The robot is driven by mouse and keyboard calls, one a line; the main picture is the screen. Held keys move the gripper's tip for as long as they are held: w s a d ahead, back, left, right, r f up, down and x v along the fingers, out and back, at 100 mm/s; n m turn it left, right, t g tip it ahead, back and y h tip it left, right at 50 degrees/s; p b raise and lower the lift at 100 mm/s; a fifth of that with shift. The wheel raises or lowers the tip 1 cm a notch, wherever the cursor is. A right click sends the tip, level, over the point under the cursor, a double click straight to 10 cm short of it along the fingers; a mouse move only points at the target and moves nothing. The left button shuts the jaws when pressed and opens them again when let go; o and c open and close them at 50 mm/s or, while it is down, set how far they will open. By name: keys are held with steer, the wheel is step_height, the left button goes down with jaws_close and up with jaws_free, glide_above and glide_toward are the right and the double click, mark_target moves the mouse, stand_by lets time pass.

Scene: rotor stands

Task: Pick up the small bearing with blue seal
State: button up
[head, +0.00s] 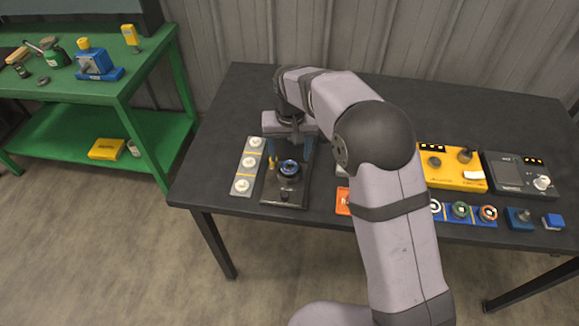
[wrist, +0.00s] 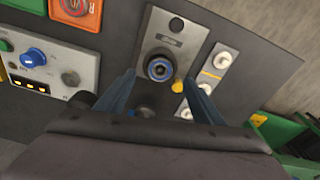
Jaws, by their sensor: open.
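A small round part with a blue ring, which looks like the bearing with the blue seal (head: 289,168), sits on a dark stand (head: 285,198) at the left of the table. In the wrist view the blue-ringed part (wrist: 158,68) is on the grey plate of the stand (wrist: 188,33), with a dark centre. My gripper (head: 290,150) is above the stand, with its bluish fingers apart. In the wrist view my gripper (wrist: 161,82) is open and empty, its fingers either side of the line to the part. I cannot tell the exact height between them.
A yellow peg (wrist: 178,86) stands close to the part. A strip with white knobs (head: 247,165) lies left of the stand. A blue tray (head: 472,221) holds several ring-shaped parts. A yellow box (head: 450,177) and a dark instrument (head: 510,175) stand at right. The back of the table is clear.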

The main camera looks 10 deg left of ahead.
mark_target(290, 167)
steer(key=shift+w+a+f+p, duration=0.15)
steer(key=shift+f+p, duration=0.35)
steer(key=shift+f, duration=0.45)
steer(key=shift+w+d+f+p, duration=0.1)
steer(key=shift+w+f+p, duration=0.1)
steer(key=shift+f+p, duration=0.55)
steer(key=shift+w+a+f+p, duration=0.15)
steer(key=shift+f+p, duration=0.1)
steer(key=shift+f, duration=0.9)
steer(key=shift+d, duration=0.1)
steer(key=c, duration=1.2)
